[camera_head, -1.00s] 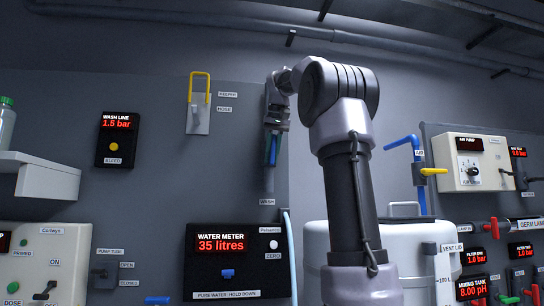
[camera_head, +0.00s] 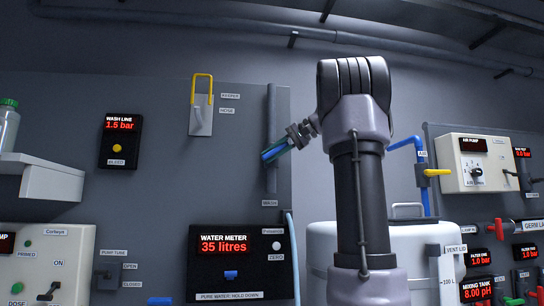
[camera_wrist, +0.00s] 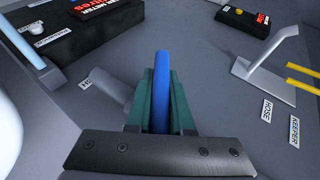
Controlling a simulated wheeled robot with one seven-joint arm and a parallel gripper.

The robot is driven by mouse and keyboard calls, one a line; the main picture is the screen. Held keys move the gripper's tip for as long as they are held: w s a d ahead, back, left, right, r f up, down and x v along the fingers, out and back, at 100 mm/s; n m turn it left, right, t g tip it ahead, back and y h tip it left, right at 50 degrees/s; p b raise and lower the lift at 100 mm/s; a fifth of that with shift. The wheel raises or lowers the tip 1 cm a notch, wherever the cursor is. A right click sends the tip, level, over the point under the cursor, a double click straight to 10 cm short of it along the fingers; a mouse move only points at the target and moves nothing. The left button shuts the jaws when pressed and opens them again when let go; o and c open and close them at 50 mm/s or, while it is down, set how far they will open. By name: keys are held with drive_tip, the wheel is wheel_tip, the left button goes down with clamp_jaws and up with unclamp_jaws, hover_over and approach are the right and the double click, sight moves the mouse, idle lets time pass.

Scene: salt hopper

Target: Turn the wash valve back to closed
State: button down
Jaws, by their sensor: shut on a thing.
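My gripper (camera_head: 280,148) comes in from the right and is shut on the lever. In the wrist view the blue lever (camera_wrist: 162,95) lies between the green finger pads of my gripper (camera_wrist: 160,105). The pivot is mostly hidden. The wash line display (camera_head: 118,126) reads 1.5 bar.
The yellow keeper (camera_head: 202,90) and hose lever (camera_head: 200,120) sit up and left of the valve. The water meter (camera_head: 237,260) below reads 35 litres. A white tank (camera_head: 340,235) stands at lower right. A white shelf (camera_head: 45,180) juts out at left.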

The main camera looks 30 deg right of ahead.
drive_tip(key=t+y, duration=0.1)
drive_tip(key=m+t+y, duration=0.1)
drive_tip(key=y, duration=0.2)
drive_tip(key=shift+a+r+m+t, duration=0.1)
drive_tip(key=shift+r+m+t, duration=0.2)
drive_tip(key=shift+t, duration=0.1)
drive_tip(key=shift+y, duration=0.3)
drive_tip(key=c, duration=0.8)
unclamp_jaws()
drive_tip(key=v, duration=1)
drive_tip(key=shift+s+d, duration=0.25)
drive_tip(key=shift+d, duration=0.1)
drive_tip(key=shift+f, duration=0.15)
